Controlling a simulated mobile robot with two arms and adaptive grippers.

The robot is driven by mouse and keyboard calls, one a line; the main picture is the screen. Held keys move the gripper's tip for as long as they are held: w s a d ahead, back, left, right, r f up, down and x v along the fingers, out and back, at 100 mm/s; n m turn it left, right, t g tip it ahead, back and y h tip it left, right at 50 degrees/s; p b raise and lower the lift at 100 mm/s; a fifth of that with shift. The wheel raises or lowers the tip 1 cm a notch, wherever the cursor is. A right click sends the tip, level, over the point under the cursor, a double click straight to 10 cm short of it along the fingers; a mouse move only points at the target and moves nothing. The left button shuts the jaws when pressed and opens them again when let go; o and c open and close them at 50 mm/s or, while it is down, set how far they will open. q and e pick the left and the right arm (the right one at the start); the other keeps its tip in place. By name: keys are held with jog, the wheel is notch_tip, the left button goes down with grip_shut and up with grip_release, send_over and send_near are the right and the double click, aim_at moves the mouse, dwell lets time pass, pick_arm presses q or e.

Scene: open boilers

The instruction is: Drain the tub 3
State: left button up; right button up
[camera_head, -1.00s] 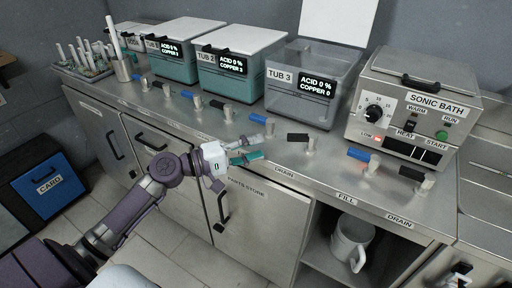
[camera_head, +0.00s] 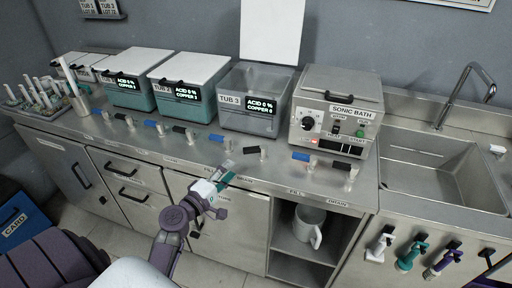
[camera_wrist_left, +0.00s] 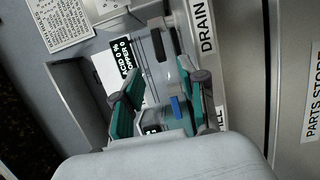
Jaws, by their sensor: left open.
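Tub 3 (camera_head: 257,101) is a clear-grey open tub on the steel counter, its display reading acid 0 %, copper 0. I cannot tell its liquid level. In front of it are a blue-handled valve (camera_head: 216,138) and a black-handled valve (camera_head: 252,150), the black one by the drain label. In the left wrist view the black handle (camera_wrist_left: 158,44) and blue handle (camera_wrist_left: 178,107) lie beyond my fingers. My left gripper (camera_head: 224,174) is open and empty at the counter's front edge, short of both handles. Its teal fingers also show in the wrist view (camera_wrist_left: 160,105). My right gripper is out of view.
The sonic bath (camera_head: 335,108) stands right of tub 3, with blue (camera_head: 301,157) and black (camera_head: 339,165) valve handles before it. Lidded tubs (camera_head: 182,87) stand left. A sink (camera_head: 440,175) is at far right.

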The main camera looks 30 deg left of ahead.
aim_at(248, 152)
pick_arm(q)
jog(key=w, duration=0.3)
jog(key=w+p, duration=0.1)
jog(key=w, duration=0.2)
jog(key=shift+d+r, duration=0.15)
jog(key=shift+r, duration=0.05)
jog(key=w+p, duration=0.1)
jog(key=w, duration=0.3)
jog(key=shift+w+d+f, duration=0.1)
jog(key=shift+w, duration=0.65)
jog(key=shift+c, duration=0.4)
jog(key=shift+f, duration=0.1)
grip_shut()
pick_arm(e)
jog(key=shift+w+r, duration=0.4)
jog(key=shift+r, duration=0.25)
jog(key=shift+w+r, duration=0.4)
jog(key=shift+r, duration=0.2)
